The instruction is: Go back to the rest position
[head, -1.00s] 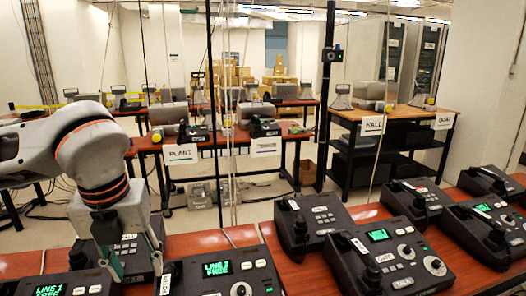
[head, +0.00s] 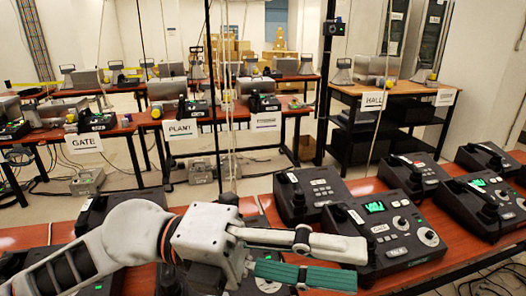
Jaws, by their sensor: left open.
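My left gripper (head: 358,265) reaches in from the left across the front of the red-brown bench (head: 258,188). Its fingers point right, one pale and one green-padded, with a gap between them and nothing held. The tips overlap the lower left of a dark paging phone (head: 405,212) with a lit green screen; I cannot tell whether they touch it. Another phone (head: 318,186) sits behind it to the left. My left arm hides much of the phones at the front left. My right gripper is not in view.
More phones stand on the right of the bench, one (head: 490,192) with a green screen. A black pole (head: 325,90) and thin cords rise in between.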

